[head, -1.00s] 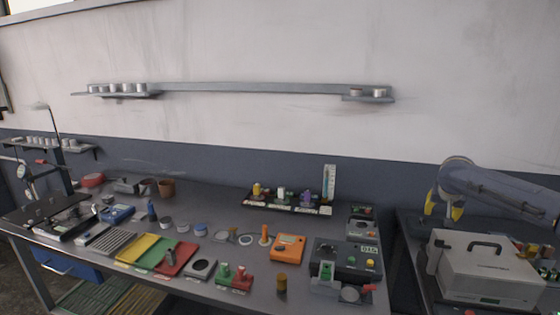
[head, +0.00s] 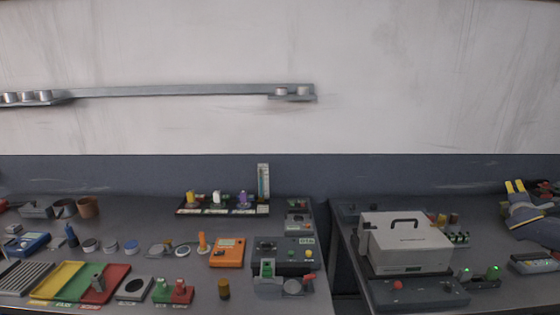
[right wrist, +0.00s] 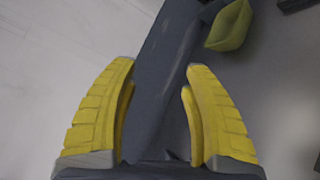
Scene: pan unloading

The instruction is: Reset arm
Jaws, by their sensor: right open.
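My right gripper (head: 515,187) has yellow fingers and shows at the right edge of the head view, above the back of the right table. Its fingers point up toward the wall. In the right wrist view the two yellow fingers (right wrist: 158,110) are spread apart with nothing between them. My left gripper is not in view. No pan can be made out in the current views.
A white box with a handle (head: 408,245) stands on the right table (head: 345,240). The left table (head: 140,215) holds coloured trays, an orange meter (head: 227,252) and a dark device (head: 285,255). A gap separates the tables. A shelf (head: 180,91) hangs on the wall.

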